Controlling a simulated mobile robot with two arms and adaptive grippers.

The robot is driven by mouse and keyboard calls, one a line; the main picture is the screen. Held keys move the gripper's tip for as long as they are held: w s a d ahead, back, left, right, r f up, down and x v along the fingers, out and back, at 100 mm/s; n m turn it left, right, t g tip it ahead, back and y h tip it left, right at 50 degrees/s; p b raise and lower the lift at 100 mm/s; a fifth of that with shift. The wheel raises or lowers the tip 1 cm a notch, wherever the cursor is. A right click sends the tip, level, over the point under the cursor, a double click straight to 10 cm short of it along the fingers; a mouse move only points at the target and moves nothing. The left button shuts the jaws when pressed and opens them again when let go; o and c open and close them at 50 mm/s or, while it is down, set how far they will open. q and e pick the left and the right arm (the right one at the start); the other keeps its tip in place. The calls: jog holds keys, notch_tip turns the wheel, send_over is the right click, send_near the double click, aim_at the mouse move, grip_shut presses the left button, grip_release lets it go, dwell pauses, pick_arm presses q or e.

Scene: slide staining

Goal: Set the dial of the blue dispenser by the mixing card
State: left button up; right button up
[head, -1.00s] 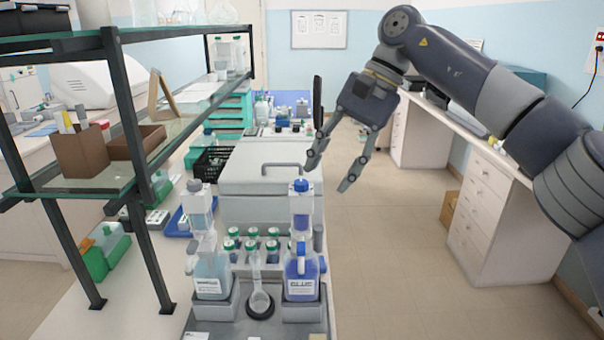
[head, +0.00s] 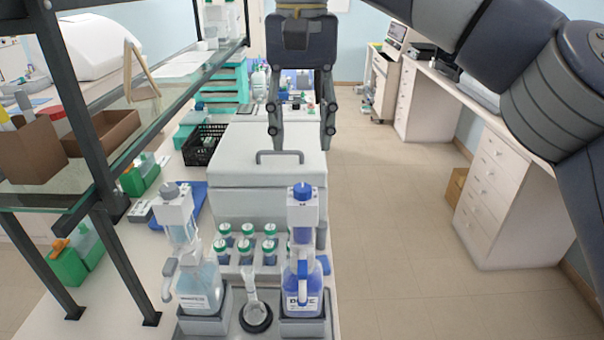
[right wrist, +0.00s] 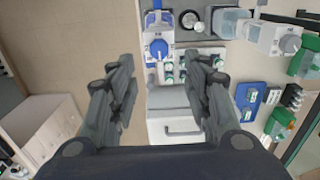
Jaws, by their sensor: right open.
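The blue dispenser (head: 303,268) stands upright at the front right of the bench, a labelled bottle of blue liquid with a white head and a blue cap (head: 302,192) on top. It also shows near the top of the right wrist view (right wrist: 158,46), beyond the space between my fingertips. The setting on its dial is too small to read. My right gripper (head: 301,142) is open and empty, pointing down above and behind the dispenser, apart from it. It also shows in the right wrist view (right wrist: 160,72). I cannot make out the mixing card. My left gripper is not in view.
A grey-capped dispenser (head: 200,285) stands left of the blue one, with a flask (head: 256,312) between them. Several green-capped bottles (head: 246,246) stand behind. A white box with a handle (head: 265,187) is farther back. A glass shelf (head: 110,175) overhangs the left.

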aim_at(302, 189)
jog(key=f, duration=0.1)
jog(key=s+f, duration=0.1)
jog(key=shift+d+f, duration=0.15)
jog(key=shift+f, duration=0.15)
notch_tip(302, 189, down, 3)
jog(key=shift+w+f, duration=0.1)
jog(key=shift+w, duration=0.05)
jog(key=shift+f+p, duration=0.4)
jog(key=shift+f, duration=1.3)
jog(key=shift+w, duration=0.1)
jog(key=shift+c, duration=1.3)
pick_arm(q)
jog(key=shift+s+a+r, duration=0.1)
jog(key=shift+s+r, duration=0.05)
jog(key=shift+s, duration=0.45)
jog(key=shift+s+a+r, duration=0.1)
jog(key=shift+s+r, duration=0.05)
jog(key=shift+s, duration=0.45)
pick_arm(e)
grip_shut()
